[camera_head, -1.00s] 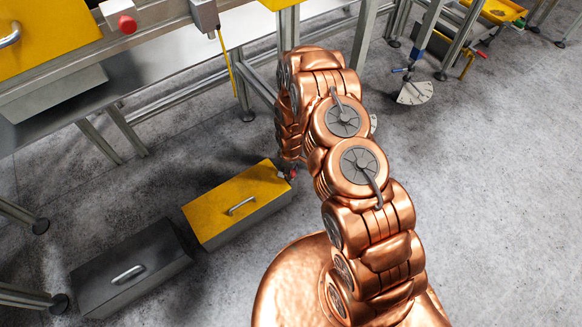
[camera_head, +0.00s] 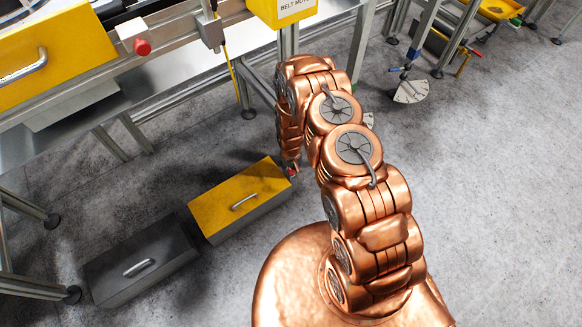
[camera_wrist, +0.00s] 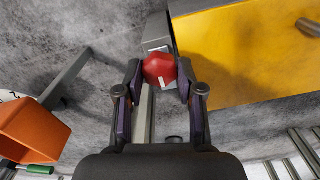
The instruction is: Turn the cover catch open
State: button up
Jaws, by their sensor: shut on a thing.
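The yellow-topped box (camera_head: 240,199) with a bar handle stands on the floor in the head view. Its yellow cover also fills the upper right of the wrist view (camera_wrist: 250,55). The cover catch is a red knob (camera_wrist: 159,66) beside a grey metal block (camera_wrist: 156,31) at the box's corner. In the head view only a small bit of red shows at that corner, by my arm's end. My gripper (camera_wrist: 159,75) is shut on the red knob, with one dark finger on each side. In the head view my arm mostly hides the gripper.
A dark box (camera_head: 143,263) with a bar handle stands left of the yellow one. A conveyor frame (camera_head: 170,85) with another red knob (camera_head: 142,47) runs above and behind. An orange bin (camera_wrist: 35,130) shows in the wrist view. The floor to the right is mostly clear.

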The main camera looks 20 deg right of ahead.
aim_at(291, 170)
dwell(0.4)
jog(key=o, duration=1.1)
jog(key=shift+o, duration=0.2)
jog(key=shift+r, duration=0.1)
jog(key=shift+r, duration=3.7)
jog(key=shift+s, duration=0.1)
